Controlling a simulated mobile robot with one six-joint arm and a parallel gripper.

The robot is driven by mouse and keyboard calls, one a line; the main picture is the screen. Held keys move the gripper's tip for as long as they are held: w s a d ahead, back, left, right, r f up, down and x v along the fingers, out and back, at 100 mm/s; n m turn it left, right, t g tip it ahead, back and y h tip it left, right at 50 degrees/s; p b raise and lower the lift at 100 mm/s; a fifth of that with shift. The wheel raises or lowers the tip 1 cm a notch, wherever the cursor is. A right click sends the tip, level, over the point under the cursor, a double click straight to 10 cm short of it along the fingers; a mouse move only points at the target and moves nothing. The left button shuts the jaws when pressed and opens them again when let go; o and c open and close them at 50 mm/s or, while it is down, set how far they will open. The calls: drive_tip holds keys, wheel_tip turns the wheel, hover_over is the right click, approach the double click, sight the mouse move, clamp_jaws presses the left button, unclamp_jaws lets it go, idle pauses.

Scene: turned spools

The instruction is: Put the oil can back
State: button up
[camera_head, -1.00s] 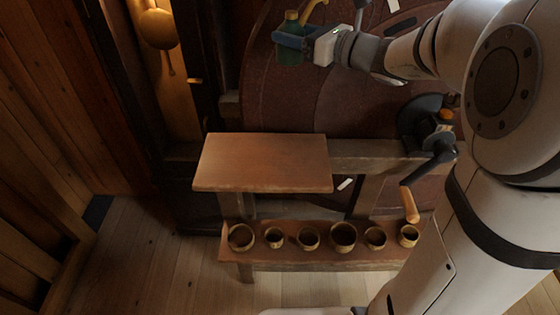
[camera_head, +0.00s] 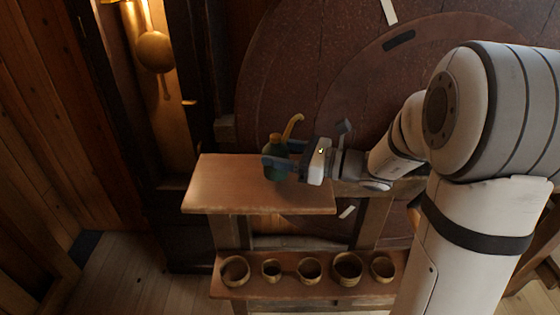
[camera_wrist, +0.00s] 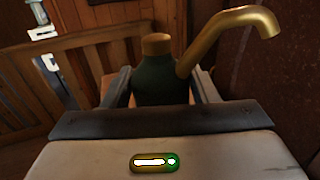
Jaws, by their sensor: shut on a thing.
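The oil can is a dark green bottle with a brass cap and a bent brass spout. In the head view the oil can (camera_head: 276,171) is upright over the right part of the wooden shelf top (camera_head: 225,187). I cannot tell whether its base touches the wood. My gripper (camera_head: 282,166) comes in from the right and is shut on the can's body. In the wrist view the oil can (camera_wrist: 160,82) stands between the two fingers of my gripper (camera_wrist: 160,88), its spout pointing right. The can's lower part is hidden by my gripper.
A lower shelf (camera_head: 290,290) holds several round wooden cups (camera_head: 309,271). Large dark red discs (camera_head: 320,70) rise behind. A brass pendulum (camera_head: 154,52) hangs at the upper left. The left part of the shelf top is bare.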

drive_tip(key=shift+f, duration=1.05)
drive_tip(key=shift+w+f, duration=0.1)
drive_tip(key=shift+f, duration=0.05)
drive_tip(key=o, duration=1)
drive_tip(key=shift+c, duration=0.2)
